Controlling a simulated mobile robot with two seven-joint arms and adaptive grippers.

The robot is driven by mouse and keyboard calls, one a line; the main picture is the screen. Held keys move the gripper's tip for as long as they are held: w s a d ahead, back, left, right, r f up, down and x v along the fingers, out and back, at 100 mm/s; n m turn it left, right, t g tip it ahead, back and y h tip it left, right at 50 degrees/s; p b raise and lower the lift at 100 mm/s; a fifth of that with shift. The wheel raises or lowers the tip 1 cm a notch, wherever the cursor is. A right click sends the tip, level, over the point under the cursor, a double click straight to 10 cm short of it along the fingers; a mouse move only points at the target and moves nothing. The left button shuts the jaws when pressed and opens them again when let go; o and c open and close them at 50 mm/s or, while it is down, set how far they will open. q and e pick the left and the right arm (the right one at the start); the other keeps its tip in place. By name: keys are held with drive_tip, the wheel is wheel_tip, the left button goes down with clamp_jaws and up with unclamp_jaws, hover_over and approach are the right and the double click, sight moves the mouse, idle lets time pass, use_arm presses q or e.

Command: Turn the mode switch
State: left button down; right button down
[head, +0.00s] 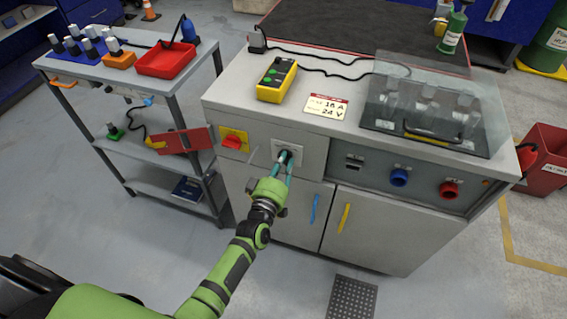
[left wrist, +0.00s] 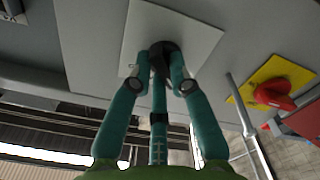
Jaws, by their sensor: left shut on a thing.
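The mode switch (left wrist: 165,48) is a dark knob on a pale square plate (head: 289,147) on the front of the grey-white cabinet. My left gripper (head: 286,158) reaches it from the front, and its teal fingers are shut on the knob. In the left wrist view the fingertips (left wrist: 166,72) lie on either side of the knob and hide much of it. The angle of the switch cannot be read. My right gripper does not show.
A red rotary switch on a yellow plate (head: 235,139) sits just left of the mode switch. A blue socket (head: 399,177) and a red socket (head: 449,189) are on the right panel. Blue (head: 314,208) and yellow (head: 344,219) door handles are below. A shelf cart (head: 196,78) stands at left.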

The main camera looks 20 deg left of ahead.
use_arm(q)
drive_tip(key=c, duration=1.1)
unclamp_jaws()
drive_tip(key=shift+c, duration=0.2)
drive_tip(key=s, duration=1.2)
drive_tip(key=shift+a, duration=0.2)
drive_tip(key=s+f+m+g+h+p, duration=0.1)
drive_tip(key=s+f+m+g, duration=0.4)
drive_tip(key=f, duration=0.7)
drive_tip(key=s+f+m+g, duration=0.1)
drive_tip(key=s+f+g, duration=0.35)
drive_tip(key=f, duration=0.75)
drive_tip(key=s+a+f+m+g, duration=0.1)
drive_tip(key=s+f, duration=0.3)
drive_tip(key=s, duration=0.5)
drive_tip(key=s+a+f+m+g+y+p, duration=0.1)
drive_tip(key=s+a+f+m+g, duration=0.1)
drive_tip(key=s, duration=0.6)
drive_tip(key=s+a+f+m+g, duration=0.2)
drive_tip(key=s+a+f+g, duration=0.1)
drive_tip(key=s+f, duration=0.4)
drive_tip(key=s+g, duration=0.1)
drive_tip(key=s, duration=0.1)
drive_tip(key=shift+s+y, duration=0.3)
